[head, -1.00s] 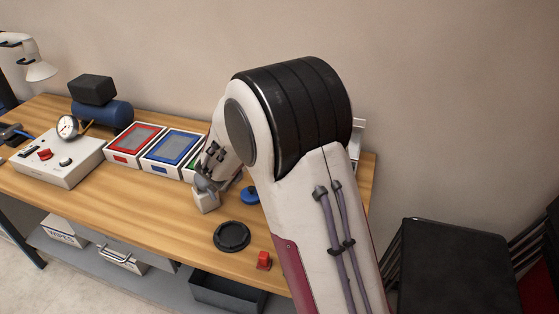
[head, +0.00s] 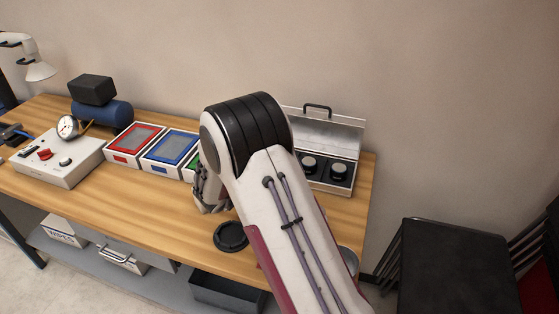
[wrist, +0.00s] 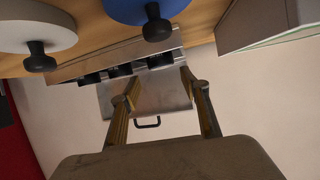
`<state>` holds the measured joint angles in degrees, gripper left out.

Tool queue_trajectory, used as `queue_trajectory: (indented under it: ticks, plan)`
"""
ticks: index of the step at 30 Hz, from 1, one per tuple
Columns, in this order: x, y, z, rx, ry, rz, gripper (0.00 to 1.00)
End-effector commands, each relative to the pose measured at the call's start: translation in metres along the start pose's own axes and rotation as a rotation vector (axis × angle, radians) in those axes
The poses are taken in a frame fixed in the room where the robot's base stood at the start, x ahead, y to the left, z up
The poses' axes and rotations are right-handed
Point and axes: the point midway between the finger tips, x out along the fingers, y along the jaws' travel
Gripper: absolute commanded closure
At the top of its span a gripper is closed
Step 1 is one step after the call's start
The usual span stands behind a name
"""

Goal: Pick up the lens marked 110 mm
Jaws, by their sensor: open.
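An open silver case (head: 325,130) stands at the back right of the bench in the head view. Two dark lenses with pale tops, one lens (head: 309,163) left of the other lens (head: 338,170), sit in its dark insert. My arm hides the case's left part. No 110 mm marking is readable. In the wrist view the case lid (wrist: 150,95) and several dark lens shapes (wrist: 120,70) appear beyond my fingers. My gripper (wrist: 160,82) is open, with nothing between its fingers, and apart from the case. The head view largely hides my gripper behind the arm.
A blue disc (wrist: 150,12) and a grey disc (wrist: 35,25), each with a black knob, are close in the wrist view. A black ring (head: 231,237) lies near the bench's front edge. Red (head: 134,145) and blue (head: 170,152) trays stand left of my arm.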

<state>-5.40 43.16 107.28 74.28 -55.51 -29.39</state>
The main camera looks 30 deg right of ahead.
Motion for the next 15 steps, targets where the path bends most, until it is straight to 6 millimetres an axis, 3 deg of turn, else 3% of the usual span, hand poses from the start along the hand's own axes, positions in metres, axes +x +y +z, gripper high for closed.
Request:
queue_trajectory:
  ticks: [15]
  plan:
    - [0.026,0.0,-0.001,0.001,0.0,-0.001,0.54]
